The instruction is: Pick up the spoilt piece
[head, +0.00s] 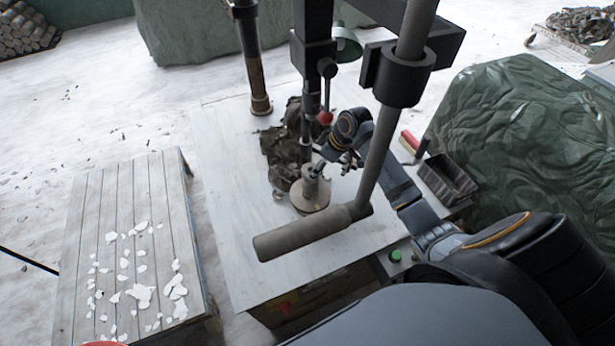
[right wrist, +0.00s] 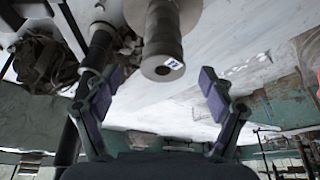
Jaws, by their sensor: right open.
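A grey-brown cylindrical piece (head: 315,180) stands on a round disc (head: 310,198) on the pale table under the machine. I cannot tell for certain that it is the spoilt one. In the right wrist view the piece (right wrist: 163,35) shows a small white and blue label on its end. My right gripper (head: 340,163) is just beyond and to the right of the piece in the head view. In the right wrist view its fingers (right wrist: 160,85) are open and apart, with the piece's end between and ahead of them, not gripped. My left gripper is not in view.
A thick grey handle (head: 300,232) and a dark post (head: 395,120) cross in front of the table. Dark crumpled trimmings (head: 280,145) lie behind the piece. A dark open box (head: 447,178) stands right; a slatted bench (head: 120,240) with white shards stands left.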

